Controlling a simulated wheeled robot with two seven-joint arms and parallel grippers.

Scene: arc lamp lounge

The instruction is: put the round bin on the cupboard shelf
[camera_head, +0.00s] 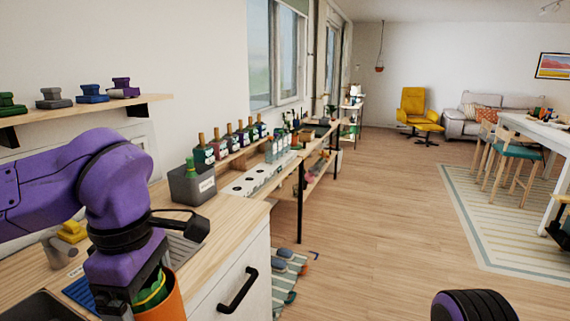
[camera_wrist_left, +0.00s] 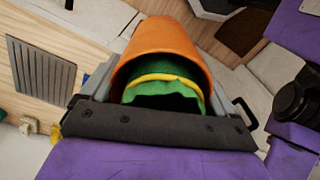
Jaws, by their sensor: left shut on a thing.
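The round bin is orange and holds something green with a yellow band. It shows at the bottom left of the head view (camera_head: 172,303) and large in the left wrist view (camera_wrist_left: 167,38). My left gripper (camera_head: 140,287) is shut on the bin and holds it near the front edge of the wooden counter. In the left wrist view the grey fingers lie on both sides of the bin. The gripper hides part of the bin in the head view. I cannot make out a cupboard shelf for certain. My right gripper is not in view.
The wooden counter (camera_head: 232,222) carries a grey box (camera_head: 192,186), a grey cup (camera_head: 58,253) and a ribbed mat. Below is a white front with a black handle (camera_head: 238,290). A wall shelf (camera_head: 75,118) holds several coloured objects. Wooden floor (camera_head: 400,230) lies open to the right.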

